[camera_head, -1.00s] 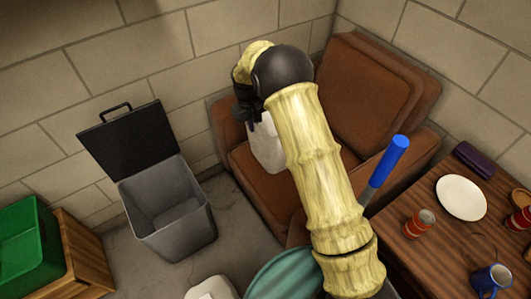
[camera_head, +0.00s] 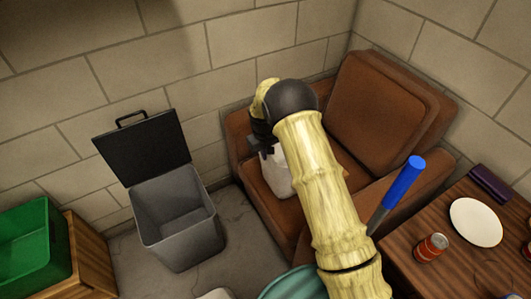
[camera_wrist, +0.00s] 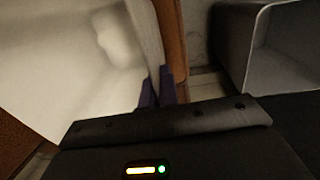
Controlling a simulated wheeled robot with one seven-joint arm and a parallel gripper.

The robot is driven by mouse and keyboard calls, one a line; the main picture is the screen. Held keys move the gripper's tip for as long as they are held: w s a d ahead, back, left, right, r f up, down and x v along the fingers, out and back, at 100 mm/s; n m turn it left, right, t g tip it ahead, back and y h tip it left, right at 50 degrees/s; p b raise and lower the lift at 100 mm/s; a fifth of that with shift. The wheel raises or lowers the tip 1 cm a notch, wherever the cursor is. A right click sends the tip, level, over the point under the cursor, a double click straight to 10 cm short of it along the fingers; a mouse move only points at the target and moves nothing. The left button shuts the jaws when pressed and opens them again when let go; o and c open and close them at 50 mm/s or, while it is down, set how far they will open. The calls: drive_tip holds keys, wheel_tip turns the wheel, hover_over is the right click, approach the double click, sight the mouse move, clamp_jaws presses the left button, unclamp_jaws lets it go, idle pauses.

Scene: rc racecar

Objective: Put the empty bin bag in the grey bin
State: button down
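The empty bin bag (camera_head: 277,174) is white and hangs or stands at the brown armchair's seat, partly hidden by my arm. It fills the left of the wrist view (camera_wrist: 60,60). My gripper (camera_head: 263,147) is at the bag's top edge. In the wrist view its dark fingertips (camera_wrist: 158,88) are close together, with the bag's edge between them. The grey bin (camera_head: 178,222) stands on the floor left of the armchair, its black lid (camera_head: 143,150) raised, and looks empty. Part of the bin also shows at the upper right of the wrist view (camera_wrist: 237,45).
The brown armchair (camera_head: 375,110) is under and behind my gripper. A wooden table (camera_head: 440,270) with a plate (camera_head: 476,222) and red can (camera_head: 431,247) is at right. A green crate (camera_head: 30,250) on a wooden box is at far left. Bare floor lies around the bin.

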drive_tip(key=c, duration=2.1)
unclamp_jaws()
drive_tip(key=shift+f, duration=0.2)
drive_tip(key=o, duration=0.4)
drive_tip(key=shift+b, duration=0.4)
drive_tip(key=r, duration=0.5)
drive_tip(key=r+p, duration=0.1)
drive_tip(key=r, duration=0.5)
drive_tip(key=a+r+p, duration=0.1)
drive_tip(key=r, duration=0.5)
drive_tip(key=shift+s+a+r, duration=0.1)
drive_tip(key=shift+s+r, duration=0.1)
drive_tip(key=shift+s, duration=0.2)
drive_tip(key=shift+o, duration=0.6)
